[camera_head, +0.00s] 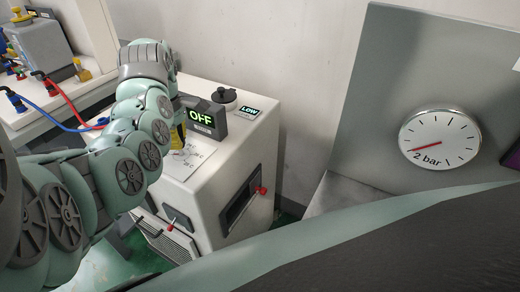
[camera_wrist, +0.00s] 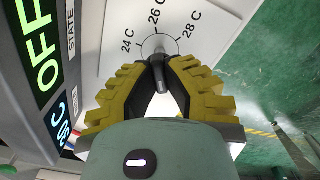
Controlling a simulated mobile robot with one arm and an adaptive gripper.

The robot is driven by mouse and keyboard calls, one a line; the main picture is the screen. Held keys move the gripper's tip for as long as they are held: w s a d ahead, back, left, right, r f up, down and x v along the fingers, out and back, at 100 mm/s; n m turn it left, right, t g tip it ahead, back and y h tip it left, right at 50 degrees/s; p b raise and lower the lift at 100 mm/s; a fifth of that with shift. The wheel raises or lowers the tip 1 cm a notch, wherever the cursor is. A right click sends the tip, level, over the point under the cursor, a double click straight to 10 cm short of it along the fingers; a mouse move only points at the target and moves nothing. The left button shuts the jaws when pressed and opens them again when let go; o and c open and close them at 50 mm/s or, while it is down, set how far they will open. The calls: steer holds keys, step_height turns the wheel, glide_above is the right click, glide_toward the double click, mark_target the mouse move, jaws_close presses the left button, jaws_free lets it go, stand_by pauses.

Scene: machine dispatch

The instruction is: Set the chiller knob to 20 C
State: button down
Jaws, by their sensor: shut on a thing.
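The chiller (camera_head: 215,170) is a white box at the middle left of the head view. Its dark display (camera_head: 205,118) reads OFF; the same display (camera_wrist: 40,60) shows at the left of the wrist view, with a blue reading that I cannot read surely. The dark chiller knob (camera_wrist: 158,72) sits on a white dial plate (camera_wrist: 118,52) marked 24 C, 26 C and 28 C; other marks are hidden. My gripper (camera_wrist: 158,66), with yellow ridged fingers, is shut on the knob. I cannot tell its pointer's setting. In the head view my arm hides the knob.
A black cap (camera_head: 224,95) and a small LOW display (camera_head: 249,111) are on the chiller's top. Red-tipped levers (camera_head: 261,190) stick out from its sides. A pressure gauge (camera_head: 440,138) is on a grey panel at right. Red and blue hoses (camera_head: 55,92) lie at left.

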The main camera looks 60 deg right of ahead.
stand_by(0.4)
steer(key=c, duration=1)
jaws_free()
steer(key=shift+r, duration=0.1)
step_height(320, 180, up, 10)
steer(key=shift+w+f, duration=0.15)
steer(key=shift+r, duration=1)
